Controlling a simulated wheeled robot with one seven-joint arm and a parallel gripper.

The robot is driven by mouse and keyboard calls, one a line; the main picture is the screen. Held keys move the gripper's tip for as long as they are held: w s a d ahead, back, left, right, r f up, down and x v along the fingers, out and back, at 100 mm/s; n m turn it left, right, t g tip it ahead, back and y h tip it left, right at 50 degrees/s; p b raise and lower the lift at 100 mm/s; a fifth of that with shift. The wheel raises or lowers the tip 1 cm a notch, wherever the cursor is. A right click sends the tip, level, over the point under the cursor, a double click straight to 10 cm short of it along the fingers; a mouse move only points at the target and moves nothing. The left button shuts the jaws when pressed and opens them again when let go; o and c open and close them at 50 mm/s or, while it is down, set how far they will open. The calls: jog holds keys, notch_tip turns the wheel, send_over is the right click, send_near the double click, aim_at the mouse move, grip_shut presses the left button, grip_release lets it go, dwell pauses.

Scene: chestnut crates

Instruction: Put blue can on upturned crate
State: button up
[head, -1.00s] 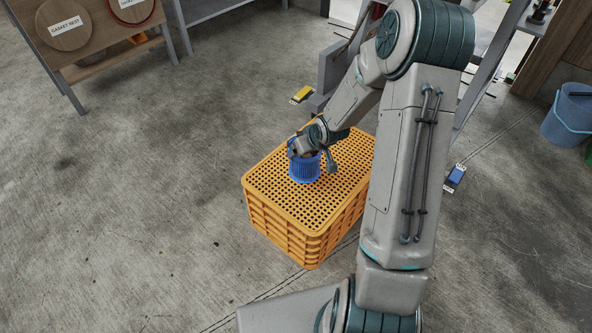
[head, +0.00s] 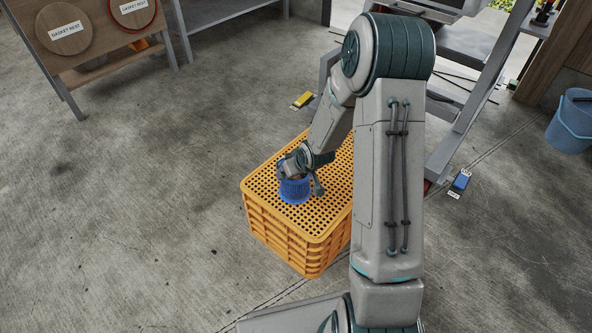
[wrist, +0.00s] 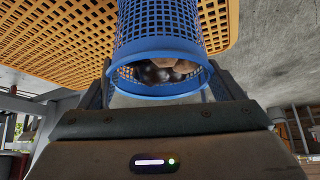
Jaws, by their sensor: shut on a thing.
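The blue can (head: 294,191) is a mesh-walled cylinder over the top of the upturned orange crate (head: 262,200), toward its left side. In the wrist view the can (wrist: 160,32) shows its open rim, with dark and brown round things inside. My gripper (head: 296,174) is shut on the can, with its fingers on either side. The crate's perforated base faces up and also shows in the wrist view (wrist: 60,45). I cannot tell whether the can's bottom touches the crate. My arm hides the crate's right part.
A wooden stand with round gasket plates (head: 66,28) is at the upper left. A blue bucket (head: 575,122) stands at the right. A small blue object (head: 461,180) and a yellow one (head: 302,100) lie on the floor. The floor left of the crate is clear.

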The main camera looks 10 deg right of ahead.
jog(key=o, duration=1.7)
jog(key=shift+f, duration=0.1)
jog(key=s+d+r+m+g+h+p, duration=0.1)
jog(key=s+r+p, duration=0.2)
jog(key=s+r, duration=0.5)
jog(key=s+d+r+g+h+p, duration=0.1)
jog(key=s+r+p, duration=0.1)
jog(key=s+r, duration=0.65)
jog(key=s+a+r+g, duration=0.1)
jog(key=s+r, duration=0.2)
jog(key=s+r+m+g, duration=0.1)
jog(key=s+r, duration=0.2)
jog(key=s, duration=0.1)
jog(key=s+a+r+g, duration=0.1)
jog(key=s+r, duration=0.2)
jog(key=r, duration=0.1)
jog(key=shift+s+a+m, duration=0.3)
jog(key=shift+s+m, duration=0.1)
